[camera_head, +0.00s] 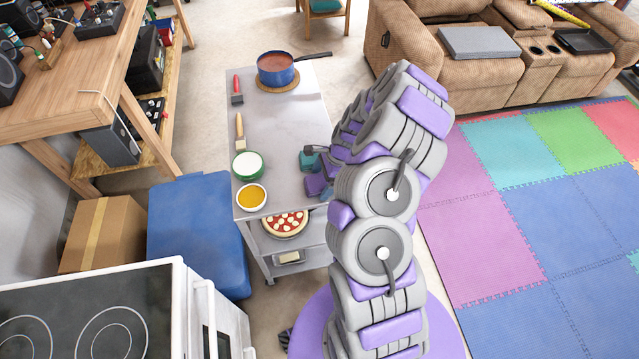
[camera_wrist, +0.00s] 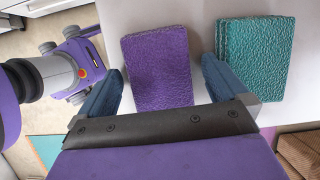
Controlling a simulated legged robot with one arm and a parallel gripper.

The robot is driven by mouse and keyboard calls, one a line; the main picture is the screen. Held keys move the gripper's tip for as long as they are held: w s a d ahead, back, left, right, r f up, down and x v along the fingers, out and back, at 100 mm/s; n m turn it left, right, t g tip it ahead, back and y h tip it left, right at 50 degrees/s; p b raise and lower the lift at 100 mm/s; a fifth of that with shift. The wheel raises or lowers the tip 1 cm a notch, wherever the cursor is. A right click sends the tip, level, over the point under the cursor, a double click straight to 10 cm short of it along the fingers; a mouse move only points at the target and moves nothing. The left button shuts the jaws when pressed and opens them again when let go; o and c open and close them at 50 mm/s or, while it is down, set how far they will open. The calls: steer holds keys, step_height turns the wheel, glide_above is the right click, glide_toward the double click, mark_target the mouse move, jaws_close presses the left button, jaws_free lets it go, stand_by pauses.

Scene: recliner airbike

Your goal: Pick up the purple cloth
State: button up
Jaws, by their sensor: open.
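The purple cloth (camera_wrist: 158,72) is a folded, textured rectangle lying flat on a pale surface in the wrist view. A folded teal cloth (camera_wrist: 254,60) lies to its right with a narrow gap between them. My gripper (camera_wrist: 162,64) is open, with one blue finger on each side of the purple cloth in the picture; I cannot tell the height left between them. Nothing is held. In the head view, the purple cloth (camera_head: 315,185) and teal cloth (camera_head: 308,160) show at the right side of the metal cart (camera_head: 283,123), partly hidden by my arm.
On the cart are a blue pot (camera_head: 276,74), a red-handled tool (camera_head: 237,88), a brush (camera_head: 240,130), a green-rimmed bowl (camera_head: 247,165) and a yellow-filled bowl (camera_head: 251,197). A pizza (camera_head: 285,223) sits on the shelf below. The cart's middle top is clear.

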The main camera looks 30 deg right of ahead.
mark_target(316, 182)
steer(key=shift+d+f, duration=0.1)
steer(key=shift+d, duration=0.05)
steer(key=shift+c, duration=0.4)
steer(key=shift+a, duration=0.35)
steer(key=c, duration=0.7)
steer(key=shift+c, duration=1)
steer(key=shift+d, duration=0.15)
steer(key=shift+c, duration=0.2)
steer(key=shift+r, duration=0.2)
step_height(316, 182, up, 4)
steer(key=shift+f+p, duration=0.1)
steer(key=shift+p, duration=0.6)
steer(key=s+r+p, duration=0.1)
steer(key=s+p, duration=0.1)
steer(key=s, duration=1.4)
steer(key=shift+a, duration=0.2)
